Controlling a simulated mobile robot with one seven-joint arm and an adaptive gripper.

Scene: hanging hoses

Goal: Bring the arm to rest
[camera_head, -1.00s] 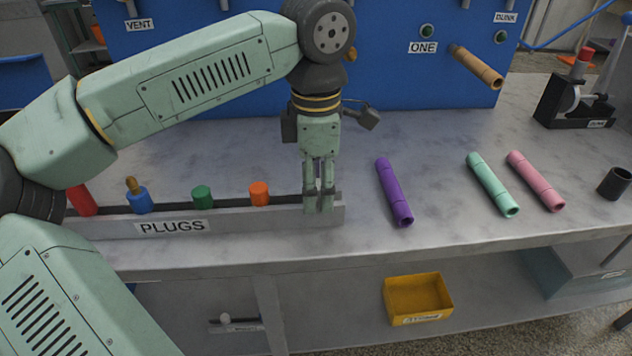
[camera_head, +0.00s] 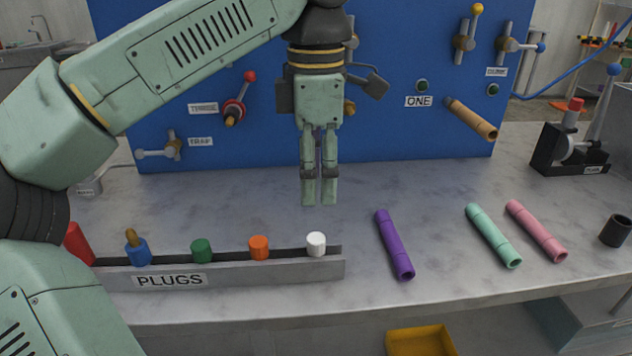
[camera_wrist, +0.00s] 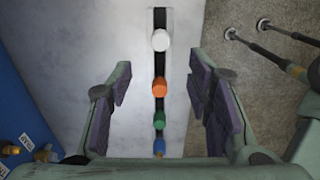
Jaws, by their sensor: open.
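My gripper (camera_head: 319,192) hangs pointing down above the bench, over the area behind the right end of the plug rack. In the wrist view its two fingers (camera_wrist: 159,95) stand wide apart with nothing between the pads. The white plug (camera_head: 316,244) sits in the rack below, clear of the fingers; it also shows in the wrist view (camera_wrist: 161,40). My arm is bent, reaching in from the left.
The plug rack (camera_head: 220,274) also holds orange (camera_head: 259,247), green (camera_head: 201,251), blue and red plugs. Purple (camera_head: 395,245), mint (camera_head: 493,236) and pink (camera_head: 536,231) hoses lie to the right. A blue panel (camera_head: 390,60) with valves stands behind. A black clamp (camera_head: 570,150) stands at far right.

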